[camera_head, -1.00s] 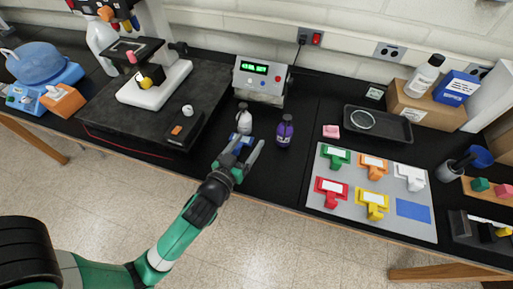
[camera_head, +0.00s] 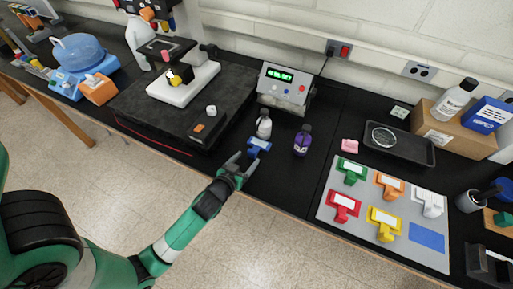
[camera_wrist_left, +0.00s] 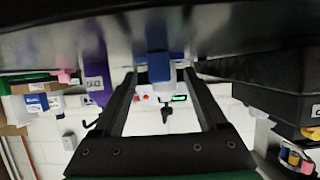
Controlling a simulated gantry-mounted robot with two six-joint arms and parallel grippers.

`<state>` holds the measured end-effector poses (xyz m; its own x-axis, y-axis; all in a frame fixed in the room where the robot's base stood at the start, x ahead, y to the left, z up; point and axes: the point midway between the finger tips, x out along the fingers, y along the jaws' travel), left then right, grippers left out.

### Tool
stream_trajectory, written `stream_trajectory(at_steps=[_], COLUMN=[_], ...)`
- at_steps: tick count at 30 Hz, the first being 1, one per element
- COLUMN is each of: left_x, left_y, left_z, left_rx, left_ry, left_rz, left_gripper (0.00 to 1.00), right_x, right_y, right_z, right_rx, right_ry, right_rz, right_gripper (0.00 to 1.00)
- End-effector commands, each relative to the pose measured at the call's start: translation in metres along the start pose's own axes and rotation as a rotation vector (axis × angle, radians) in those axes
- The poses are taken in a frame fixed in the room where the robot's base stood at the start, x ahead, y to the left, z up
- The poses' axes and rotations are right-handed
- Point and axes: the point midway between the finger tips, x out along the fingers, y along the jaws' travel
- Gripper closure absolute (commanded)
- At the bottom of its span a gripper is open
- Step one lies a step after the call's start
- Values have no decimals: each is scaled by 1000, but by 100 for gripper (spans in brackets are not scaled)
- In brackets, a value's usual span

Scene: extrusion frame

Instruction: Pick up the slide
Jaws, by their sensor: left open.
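Whether a fingertip touches the piece cannot be told. My right gripper is not in view.
A grey board (camera_head: 335,205) with several coloured tabbed pieces and a bare blue rectangle (camera_head: 427,236) is at right.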

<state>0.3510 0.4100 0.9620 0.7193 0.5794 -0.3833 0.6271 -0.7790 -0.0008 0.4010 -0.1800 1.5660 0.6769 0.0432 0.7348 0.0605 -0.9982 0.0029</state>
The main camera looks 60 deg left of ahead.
Motion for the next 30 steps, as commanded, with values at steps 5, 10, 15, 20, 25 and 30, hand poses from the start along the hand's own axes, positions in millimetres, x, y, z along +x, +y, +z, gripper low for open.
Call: stream_trajectory(at_steps=[5, 10, 15, 20, 25, 30], left_x=[32, 47, 47, 47, 47, 47], left_y=[1, 1, 1, 1, 1, 1], left_z=[2, 2, 1, 1, 1, 1], left_rx=[-2, -2, -1, -1, -1, -1], left_ry=[1, 0, -1, 0, 0, 0], left_rz=[-2, -1, 0, 0, 0, 0], left_gripper=[25, 25, 25, 50, 81, 100], right_x=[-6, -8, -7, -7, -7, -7], right_y=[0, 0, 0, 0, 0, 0], right_z=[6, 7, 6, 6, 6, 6], right_rx=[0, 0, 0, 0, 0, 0], right_ry=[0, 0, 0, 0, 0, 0], right_rz=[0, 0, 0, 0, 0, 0], right_gripper=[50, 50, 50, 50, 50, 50])
